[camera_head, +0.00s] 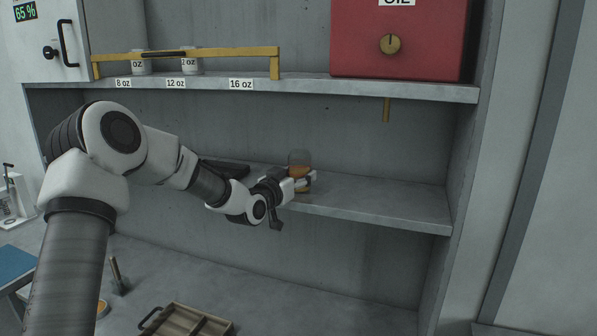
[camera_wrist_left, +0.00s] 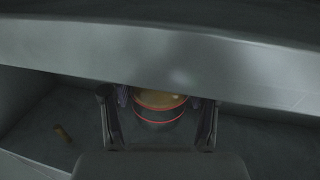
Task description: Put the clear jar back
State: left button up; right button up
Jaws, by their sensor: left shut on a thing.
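The clear jar (camera_head: 299,158) shows a see-through upper part and amber-brown contents, upright at the lower shelf. My left gripper (camera_head: 306,182) is shut on it, its fingers hiding part of the lower jar. In the left wrist view the jar (camera_wrist_left: 160,106) sits between the two fingers of my left gripper (camera_wrist_left: 160,118), with amber contents and red lines around it. I cannot tell whether its base touches the shelf. My right gripper is not in view.
The lower shelf (camera_head: 390,203) is clear to the right of the jar; a dark flat item (camera_head: 226,168) lies left. Above, the upper shelf (camera_head: 300,86) holds a yellow rail (camera_head: 230,52), cups and a red oil box (camera_head: 400,35). A wooden crate (camera_head: 188,322) stands below.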

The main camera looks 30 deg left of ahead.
pick_arm(q)
jog(key=shift+d+f, duration=0.15)
jog(key=o, duration=1.4)
